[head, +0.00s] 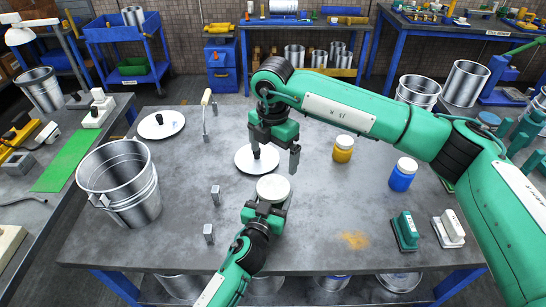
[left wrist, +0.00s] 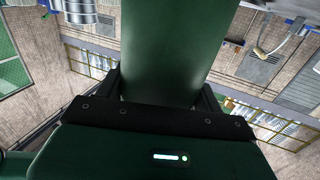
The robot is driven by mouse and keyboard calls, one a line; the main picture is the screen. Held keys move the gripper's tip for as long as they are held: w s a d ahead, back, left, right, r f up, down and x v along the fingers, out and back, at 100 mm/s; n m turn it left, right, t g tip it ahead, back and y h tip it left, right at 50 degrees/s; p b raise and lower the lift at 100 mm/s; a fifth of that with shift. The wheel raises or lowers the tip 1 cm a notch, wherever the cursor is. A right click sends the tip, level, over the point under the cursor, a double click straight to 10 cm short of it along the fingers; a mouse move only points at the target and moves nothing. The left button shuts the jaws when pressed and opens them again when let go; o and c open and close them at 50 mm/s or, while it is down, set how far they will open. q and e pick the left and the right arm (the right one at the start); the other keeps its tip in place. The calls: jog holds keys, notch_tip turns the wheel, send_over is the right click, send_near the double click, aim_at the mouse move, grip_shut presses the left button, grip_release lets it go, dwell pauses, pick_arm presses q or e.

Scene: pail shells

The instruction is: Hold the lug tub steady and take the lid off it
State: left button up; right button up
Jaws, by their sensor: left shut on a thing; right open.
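The lug tub shows in the head view by its round cream lid (head: 273,186), which appears seated on top. Its dark green side (left wrist: 178,50) fills the middle of the left wrist view, between the finger edges. My left gripper (head: 268,208) is shut on the tub from the near side. The head view does not show clearly whether the tub's base rests on the table. My right gripper (head: 273,150) is open and empty, fingers pointing down, above and a little behind the lid. It appears apart from the lid.
A white disc (head: 244,162) with a black knob lies behind the tub; another (head: 161,124) is farther left. A metal pail (head: 125,190) stands at the left. A yellow jar (head: 343,149), a blue jar (head: 402,175) and two brush-like blocks (head: 406,231) are at the right. Small metal blocks (head: 215,195) stand left of the tub.

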aim_at(273, 186)
notch_tip(273, 186, down, 11)
jog(key=shift+r, duration=0.1)
dwell(0.3)
jog(key=c, duration=1)
jog(key=shift+r, duration=0.25)
jog(key=shift+r, duration=0.9)
jog(key=shift+r, duration=0.1)
